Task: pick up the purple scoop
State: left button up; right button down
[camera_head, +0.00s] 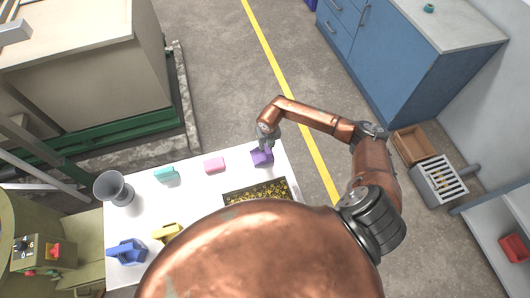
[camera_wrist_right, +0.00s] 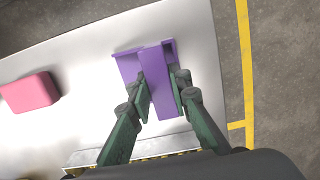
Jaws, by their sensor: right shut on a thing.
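The purple scoop (camera_head: 262,157) is near the far right corner of the white table (camera_head: 190,195). In the right wrist view the purple scoop (camera_wrist_right: 150,70) lies between the two dark green fingers of my right gripper (camera_wrist_right: 160,82). The fingers are shut on its long narrow part, one on each side. A wider purple part shows beyond the fingertips. In the head view my right gripper (camera_head: 267,143) comes down over the scoop and partly hides it. I cannot tell whether the scoop still touches the table. My left gripper is not in view.
A pink block (camera_head: 214,165) and a teal block (camera_head: 165,174) lie left of the scoop. A tray of yellow pieces (camera_head: 257,191) is nearer to me. A grey funnel-like vessel (camera_head: 113,187), a blue scoop (camera_head: 127,252) and a yellow object (camera_head: 166,232) are further left.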

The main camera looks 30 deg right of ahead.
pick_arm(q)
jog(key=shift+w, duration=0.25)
pick_arm(e)
jog(key=shift+r, duration=0.55)
pick_arm(q)
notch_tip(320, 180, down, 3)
jog(key=b, duration=0.3)
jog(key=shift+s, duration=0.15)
pick_arm(e)
jog(key=s+a+r, duration=0.8)
jog(key=s+r, duration=0.3)
jog(key=r, duration=0.1)
jog(key=shift+s+a, duration=0.15)
jog(key=shift+s, duration=0.05)
